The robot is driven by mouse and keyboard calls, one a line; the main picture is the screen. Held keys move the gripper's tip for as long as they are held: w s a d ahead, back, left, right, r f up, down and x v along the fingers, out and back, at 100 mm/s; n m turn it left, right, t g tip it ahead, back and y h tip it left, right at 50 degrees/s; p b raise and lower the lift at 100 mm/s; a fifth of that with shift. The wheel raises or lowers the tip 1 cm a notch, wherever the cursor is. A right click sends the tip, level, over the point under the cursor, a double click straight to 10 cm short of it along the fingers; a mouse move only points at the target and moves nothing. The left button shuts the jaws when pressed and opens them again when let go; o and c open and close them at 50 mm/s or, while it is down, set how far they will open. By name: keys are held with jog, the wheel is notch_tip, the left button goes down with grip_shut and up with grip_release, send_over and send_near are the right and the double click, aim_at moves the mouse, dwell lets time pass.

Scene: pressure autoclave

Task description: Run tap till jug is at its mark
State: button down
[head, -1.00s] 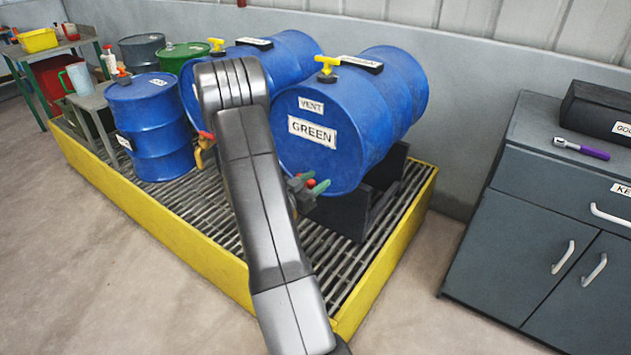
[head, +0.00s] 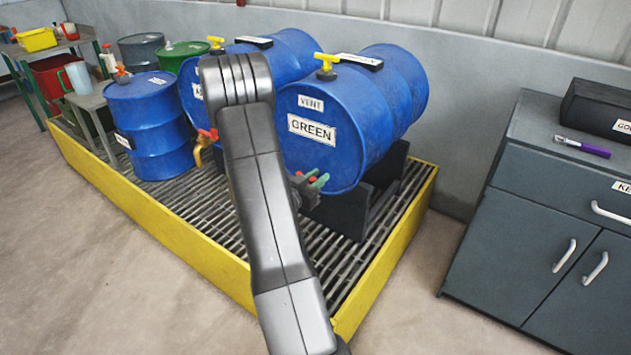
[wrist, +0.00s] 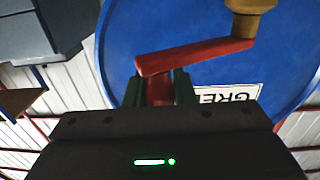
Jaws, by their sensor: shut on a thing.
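The blue drum labelled GREEN (head: 352,115) lies on its side on a dark cradle. The wrist view looks close at its face (wrist: 200,30), with a red tap lever (wrist: 200,55) running to a brass tap body (wrist: 250,18). My gripper (head: 315,181) is at the lower front of this drum. Its green fingers (wrist: 165,90) are shut on a red part at the lever's free end. A pale blue jug (head: 75,78) stands on a grey stand at the far left. My arm hides the space below the tap, and no liquid or fill mark can be made out.
A yellow-edged bund with a grating (head: 215,210) lies under the drums. A second lying drum (head: 285,60) has a brass tap with a red handle (head: 205,142). An upright blue drum (head: 150,125) stands left. A grey cabinet (head: 545,215) stands right, with clear floor between.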

jog(key=n+y+b, duration=0.1)
jog(key=w+d+n+t+y+b, duration=0.1)
jog(key=b, duration=0.1)
jog(key=n+t+y+b, duration=0.1)
jog(key=y, duration=0.1)
jog(key=shift+w+d+f, duration=0.25)
jog(key=shift+w+d, duration=0.1)
jog(key=n+y+b, duration=0.1)
jog(key=w+t+y+b, duration=0.1)
jog(key=b, duration=0.1)
jog(key=shift+d+r+n+y, duration=0.2)
jog(key=shift+n+y, duration=0.1)
jog(key=shift+n, duration=0.1)
jog(key=shift+w, duration=0.1)
jog(key=shift+r, duration=0.15)
jog(key=c, duration=1.2)
grip_release()
jog(key=shift+c, duration=0.2)
jog(key=v, duration=1.3)
jog(key=shift+s, duration=0.45)
jog(key=shift+d, duration=0.1)
